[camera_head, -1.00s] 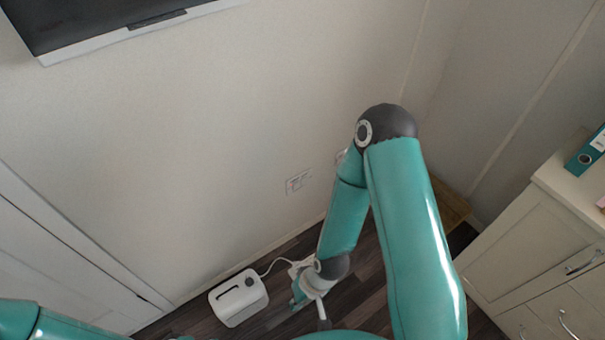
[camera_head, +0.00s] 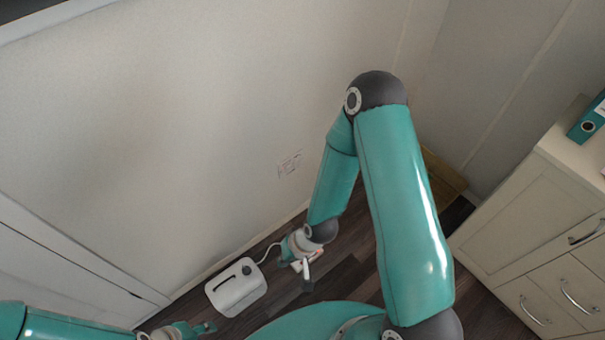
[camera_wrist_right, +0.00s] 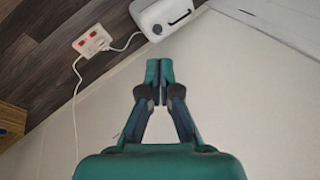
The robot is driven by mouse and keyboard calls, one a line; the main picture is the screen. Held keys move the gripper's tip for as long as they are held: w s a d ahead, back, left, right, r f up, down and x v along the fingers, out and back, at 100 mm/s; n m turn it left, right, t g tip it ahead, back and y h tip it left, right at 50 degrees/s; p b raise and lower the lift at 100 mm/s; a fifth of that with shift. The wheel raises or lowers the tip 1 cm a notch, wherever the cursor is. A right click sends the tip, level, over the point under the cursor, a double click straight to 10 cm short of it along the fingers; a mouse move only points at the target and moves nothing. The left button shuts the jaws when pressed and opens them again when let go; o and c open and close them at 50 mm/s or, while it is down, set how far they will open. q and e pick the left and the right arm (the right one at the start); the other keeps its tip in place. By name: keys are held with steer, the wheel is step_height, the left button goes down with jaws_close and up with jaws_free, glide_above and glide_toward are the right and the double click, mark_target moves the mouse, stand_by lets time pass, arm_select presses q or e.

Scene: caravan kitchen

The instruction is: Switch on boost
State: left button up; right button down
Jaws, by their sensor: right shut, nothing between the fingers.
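A flat wall plate with faint markings (camera_head: 290,163) is on the pale wall; its details are too small to read. A white box-shaped appliance (camera_head: 236,287) with a dark handle slot and a dark knob stands on the floor by the wall. It also shows in the right wrist view (camera_wrist_right: 163,18). My right gripper (camera_head: 285,251) is low, near the wall and to the right of the appliance. In the right wrist view its fingers (camera_wrist_right: 160,77) are together and empty, apart from the appliance. My left gripper (camera_head: 205,327) is at the bottom edge; its jaws are unclear.
A white power strip (camera_wrist_right: 93,41) with red switches and a plugged-in white cable lies on the dark floor. Cream drawers (camera_head: 530,235) stand at the right, with a teal binder (camera_head: 588,122) on top. A wooden item (camera_head: 440,178) is in the corner.

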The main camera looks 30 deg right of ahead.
steer(key=w+d+f+m+t+h+b, duration=0.1)
steer(key=w+d+f+m+t+b, duration=0.4)
steer(key=w+d+b, duration=0.4)
steer(key=w+d+f+m+t+h+b, duration=0.1)
steer(key=w+d+f+m+t+b, duration=0.25)
steer(key=w+d+f+b, duration=0.55)
arm_select(q)
step_height(320, 180, down, 29)
steer(key=b, duration=0.8)
steer(key=shift+b, duration=0.4)
arm_select(e)
steer(key=d+r+m+t+h, duration=0.1)
steer(key=d+m, duration=0.3)
steer(key=d, duration=0.6)
steer(key=shift+w+r+t, duration=0.25)
steer(key=shift+r+t, duration=0.1)
steer(key=shift+t, duration=0.3)
arm_select(q)
steer(key=shift+f, duration=0.1)
arm_select(e)
steer(key=shift+m, duration=0.25)
arm_select(q)
step_height(320, 180, down, 5)
steer(key=b, duration=0.5)
arm_select(e)
glide_toward(297, 163)
steer(key=w+f, duration=0.5)
steer(key=w, duration=0.1)
steer(key=shift+a, duration=0.2)
